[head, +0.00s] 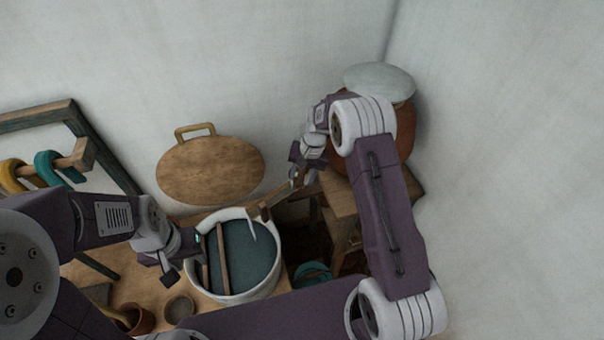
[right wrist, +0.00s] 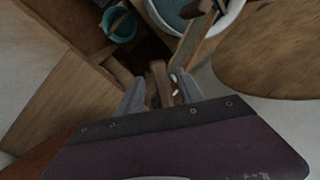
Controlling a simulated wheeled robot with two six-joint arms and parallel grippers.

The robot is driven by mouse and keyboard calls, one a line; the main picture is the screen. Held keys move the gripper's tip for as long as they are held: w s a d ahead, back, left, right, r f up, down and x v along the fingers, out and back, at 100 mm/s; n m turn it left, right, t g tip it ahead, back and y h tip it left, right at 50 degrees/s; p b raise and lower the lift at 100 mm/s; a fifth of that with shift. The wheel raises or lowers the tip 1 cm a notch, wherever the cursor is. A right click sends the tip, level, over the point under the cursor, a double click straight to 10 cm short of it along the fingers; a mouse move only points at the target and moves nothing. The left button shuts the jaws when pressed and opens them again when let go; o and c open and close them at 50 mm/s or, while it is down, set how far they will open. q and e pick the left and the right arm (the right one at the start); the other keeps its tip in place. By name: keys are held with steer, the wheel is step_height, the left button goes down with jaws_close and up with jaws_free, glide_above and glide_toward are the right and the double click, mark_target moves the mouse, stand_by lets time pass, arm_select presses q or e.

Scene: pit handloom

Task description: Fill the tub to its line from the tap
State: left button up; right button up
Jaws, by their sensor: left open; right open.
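The white tub (head: 190,290) stands on the wooden bench and holds dark teal liquid (head: 250,262); part of it shows in the right wrist view (right wrist: 240,8). I cannot make out its line. A wooden spout (head: 277,194) reaches over the tub's far right rim; it also shows in the right wrist view (right wrist: 193,42). A pale streak hangs below its end; I cannot tell whether it is water. My right gripper (head: 298,172) is open around a small wooden piece (right wrist: 160,82) near the spout's upper end. My left gripper (head: 182,262) is open beside the tub's left rim.
A wooden stick (head: 222,258) lies across the tub. A round wooden lid (head: 210,172) leans on the wall behind. A brown jar (head: 403,140) with a pale cover stands at right.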

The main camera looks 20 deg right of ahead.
steer(key=shift+a+f, duration=0.1)
steer(key=shift+a, duration=0.05)
jaws_close()
stand_by(1.4)
